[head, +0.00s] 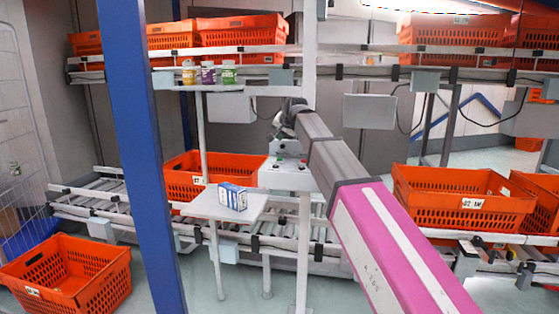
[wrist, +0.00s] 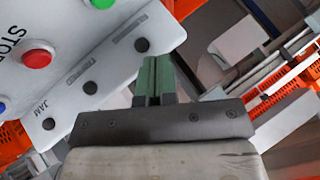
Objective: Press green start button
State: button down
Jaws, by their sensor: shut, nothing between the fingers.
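The green button (wrist: 103,3) is cut by the top edge of the wrist view, on a white control panel (wrist: 75,40). A red button (wrist: 38,56) beside the word STOP is on the same panel. In the head view, the white control box (head: 285,178) stands mid-frame with small green and red spots on top. My gripper (wrist: 152,62) is shut and empty, its green fingertips at the panel's edge in the picture, below and right of the green button. Contact with the panel cannot be told. In the head view, my arm partly hides the box and the gripper's tips are unclear.
Black buttons (wrist: 90,88) sit along the panel's edge. A small table (head: 205,206) with a blue-and-white box (head: 232,196) stands left of the control box. An orange tote (head: 185,165) is behind it, another (head: 460,200) at right. A blue post (head: 140,150) stands at left.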

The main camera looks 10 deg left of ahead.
aim_at(280, 160)
jog(key=shift+f, duration=2.8)
jog(key=shift+f, duration=0.4)
